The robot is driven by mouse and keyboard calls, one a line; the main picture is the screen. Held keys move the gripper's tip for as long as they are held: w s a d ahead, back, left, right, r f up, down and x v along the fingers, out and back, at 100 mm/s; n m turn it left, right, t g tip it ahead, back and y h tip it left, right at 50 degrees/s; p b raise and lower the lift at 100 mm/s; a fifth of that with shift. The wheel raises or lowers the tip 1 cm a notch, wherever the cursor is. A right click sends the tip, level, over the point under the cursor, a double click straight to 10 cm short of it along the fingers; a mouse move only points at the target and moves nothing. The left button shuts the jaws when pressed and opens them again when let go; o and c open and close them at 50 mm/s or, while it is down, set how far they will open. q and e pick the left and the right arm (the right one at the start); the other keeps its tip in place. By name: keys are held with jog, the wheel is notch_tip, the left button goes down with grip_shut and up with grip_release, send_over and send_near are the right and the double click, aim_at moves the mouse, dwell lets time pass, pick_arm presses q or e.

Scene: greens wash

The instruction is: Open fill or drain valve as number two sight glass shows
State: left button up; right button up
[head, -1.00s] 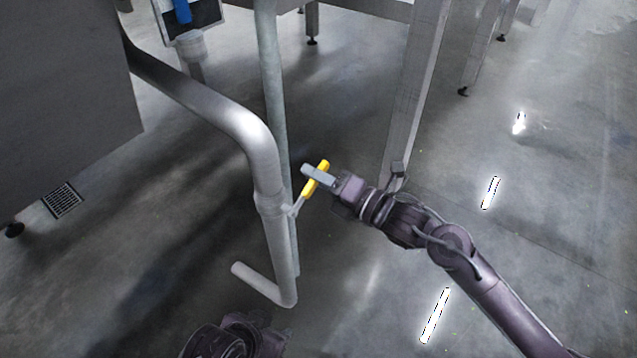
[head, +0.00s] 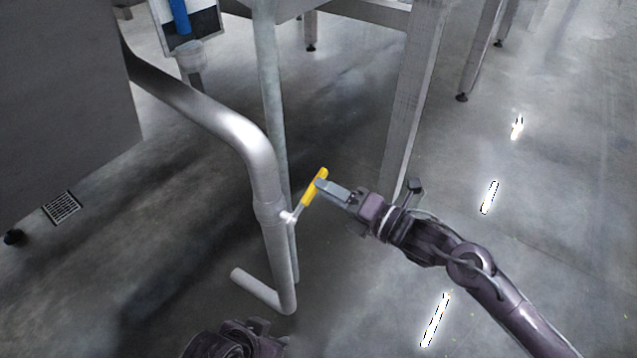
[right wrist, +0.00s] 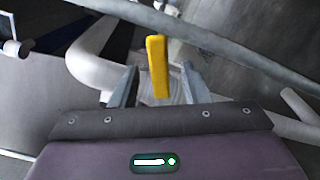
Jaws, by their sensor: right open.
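A yellow valve handle (head: 314,187) stands out from a thin stem on the grey drain pipe (head: 270,190) and tilts up to the right. My right gripper (head: 328,191) is open at the handle's right side. In the right wrist view the handle (right wrist: 158,66) rises between the two spread fingers (right wrist: 160,88), with gaps on both sides; contact cannot be told. A blue upright tube (head: 180,15) shows at the top left before a dark and white panel (head: 203,22). Its top is cut off and no number is readable. My left gripper's fingers are out of view.
A large grey tank or cabinet (head: 65,90) fills the left. A thin upright pipe (head: 270,85) stands behind the drain pipe, and a metal table leg (head: 410,110) stands behind my right gripper. A floor grate (head: 62,207) lies at left. Floor at right is clear.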

pick_arm(q)
jog(key=shift+s+a, duration=0.1)
jog(key=shift+a, duration=0.2)
pick_arm(e)
jog(key=v, duration=0.4)
